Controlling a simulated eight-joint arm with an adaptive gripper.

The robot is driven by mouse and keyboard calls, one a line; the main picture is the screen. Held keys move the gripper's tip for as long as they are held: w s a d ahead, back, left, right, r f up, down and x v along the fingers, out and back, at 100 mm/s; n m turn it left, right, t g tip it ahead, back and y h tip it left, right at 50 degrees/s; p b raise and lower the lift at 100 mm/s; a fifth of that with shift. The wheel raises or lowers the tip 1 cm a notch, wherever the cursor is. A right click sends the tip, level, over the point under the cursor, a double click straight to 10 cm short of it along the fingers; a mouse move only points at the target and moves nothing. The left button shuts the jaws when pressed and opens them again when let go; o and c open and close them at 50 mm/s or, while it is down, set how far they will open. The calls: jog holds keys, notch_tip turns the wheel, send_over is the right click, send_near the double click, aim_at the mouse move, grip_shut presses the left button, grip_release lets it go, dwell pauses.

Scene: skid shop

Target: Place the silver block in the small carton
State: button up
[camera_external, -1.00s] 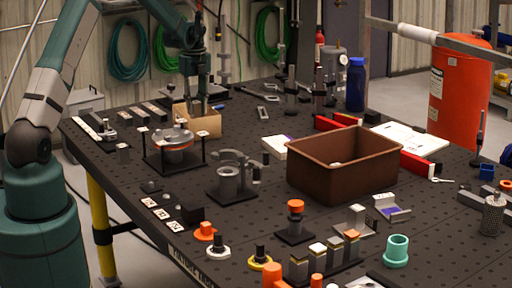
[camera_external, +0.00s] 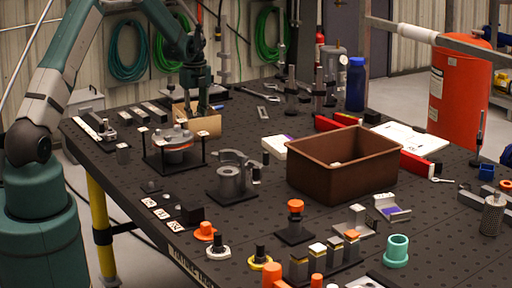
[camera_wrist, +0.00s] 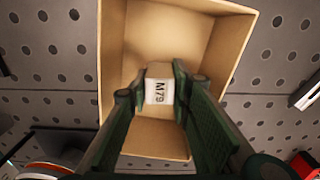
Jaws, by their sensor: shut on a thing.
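The small carton (camera_external: 211,126) is an open tan box at the back left of the table. My gripper (camera_external: 203,108) points down at it, its fingers overlapping the carton. In the wrist view the carton (camera_wrist: 125,45) opens upward below my fingers. My gripper (camera_wrist: 160,92) is shut on the silver block (camera_wrist: 158,92), which carries a white "M79" label. The block appears within the carton's outline. The fingers hide its sides, and I cannot tell if it touches the carton floor.
A round fixture on a dark stand (camera_external: 174,145) is close in front of the carton. A grey clamp-like fixture (camera_external: 230,180) is further forward. A large brown bin (camera_external: 335,180) stands to the right. Dark perforated table shows around the carton.

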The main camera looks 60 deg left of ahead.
aim_at(196, 114)
jog(key=shift+f, duration=0.1)
jog(key=o, duration=1)
notch_tip(196, 114, up, 12)
jog(key=shift+r, duration=0.15)
dwell(0.4)
dwell(0.6)
